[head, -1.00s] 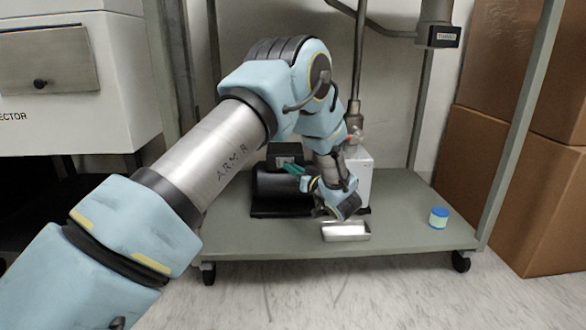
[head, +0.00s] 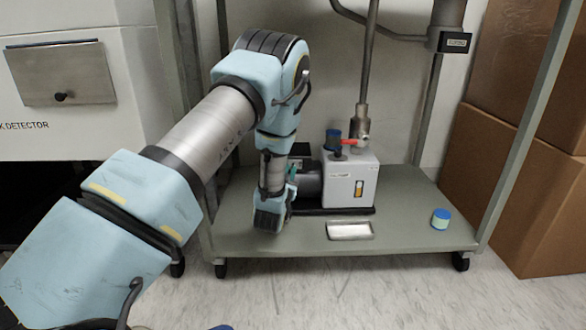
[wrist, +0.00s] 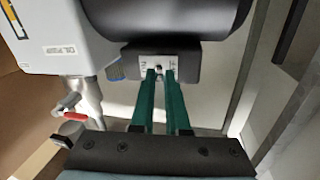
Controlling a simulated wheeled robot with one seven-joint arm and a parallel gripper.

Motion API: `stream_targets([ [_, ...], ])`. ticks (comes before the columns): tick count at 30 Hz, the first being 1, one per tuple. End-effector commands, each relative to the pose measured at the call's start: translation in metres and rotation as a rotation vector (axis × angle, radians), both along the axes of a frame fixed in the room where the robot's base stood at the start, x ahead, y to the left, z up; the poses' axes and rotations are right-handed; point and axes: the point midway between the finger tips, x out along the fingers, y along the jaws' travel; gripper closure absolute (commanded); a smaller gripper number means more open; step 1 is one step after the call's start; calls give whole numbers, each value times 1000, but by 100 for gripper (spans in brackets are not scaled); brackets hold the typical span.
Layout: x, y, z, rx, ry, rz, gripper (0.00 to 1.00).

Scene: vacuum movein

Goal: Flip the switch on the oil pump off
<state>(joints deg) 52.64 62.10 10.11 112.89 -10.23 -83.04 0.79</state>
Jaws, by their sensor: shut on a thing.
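The oil pump (head: 350,186) stands on the cart's lower shelf, a light grey box with a black motor cylinder at its left. In the wrist view, the black motor (wrist: 165,18) has a dark switch box (wrist: 190,62) on it. A pale plate with the small switch (wrist: 158,66) sits on the box. My gripper (wrist: 160,74) has its green fingertips close together at the switch, shut on it. The fingertips hide part of the switch, so its position is unclear. In the head view, a sliver of green finger (head: 292,178) shows beside the motor; my arm covers the rest.
A metal tray (head: 349,231) lies in front of the pump and a blue-topped jar (head: 440,219) is at the right of the shelf (head: 400,215). A red-handled valve (head: 357,142) and pipe rise above the pump. Cardboard boxes (head: 500,190) stand at right.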

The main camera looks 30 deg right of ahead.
Motion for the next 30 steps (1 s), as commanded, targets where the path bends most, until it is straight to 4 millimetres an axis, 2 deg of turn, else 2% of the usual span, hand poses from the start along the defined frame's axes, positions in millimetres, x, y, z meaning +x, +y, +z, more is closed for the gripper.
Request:
stream_targets([
  [9, 4, 5, -1, 2, 0, -115, 100],
  [25, 5, 4, -1, 2, -1, -135, 100],
  [26, 5, 4, -1, 1, -2, -136, 84],
  [30, 5, 4, 0, 1, -2, -136, 68],
])
